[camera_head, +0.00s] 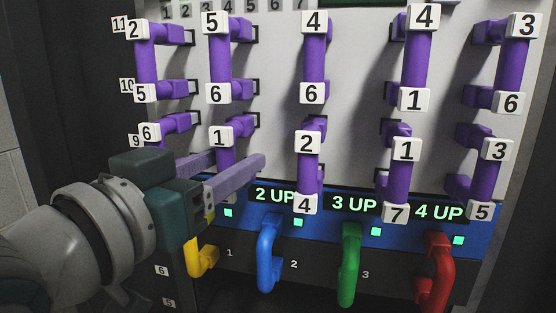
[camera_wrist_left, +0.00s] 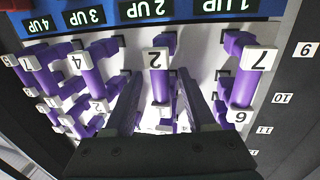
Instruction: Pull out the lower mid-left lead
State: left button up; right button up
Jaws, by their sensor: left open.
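The lower mid-left lead (camera_head: 224,157) is a purple handle with white end caps, mounted upright on the pale panel. Its upper cap reads 1 in the head view, where my left gripper hides its lower end. In the left wrist view, upside down, the lead (camera_wrist_left: 161,90) shows its lower cap, reading 2. My left gripper (camera_head: 238,158) is open in front of the panel. Its two long fingers (camera_wrist_left: 158,80) lie on either side of the lead in the left wrist view, with visible gaps. My right gripper is not in view.
Similar purple leads stand close by: the lower left one (camera_wrist_left: 240,88) and the lower middle one (camera_head: 310,168). Below is a blue strip (camera_head: 480,236) with displays and green lights, then yellow, blue, green and red handles (camera_head: 348,262). A dark side wall (camera_head: 70,100) borders the left.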

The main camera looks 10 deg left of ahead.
pick_arm(q)
jog(key=v, duration=1)
dwell(0.3)
jog(key=s+a+f+g+y+p, duration=0.1)
jog(key=s+f+g+y+p, duration=0.1)
jog(key=s+g+p, duration=0.5)
jog(key=s+a+f+g+y+p, duration=0.2)
jog(key=s+g+p, duration=0.4)
jog(key=s+g, duration=0.15)
notch_tip(320, 180, up, 36)
jog(key=p, duration=3.7)
jog(key=shift+s+r+n, duration=0.2)
jog(key=shift+s+n, duration=0.05)
jog(key=shift+n, duration=0.05)
jog(key=shift+t, duration=0.25)
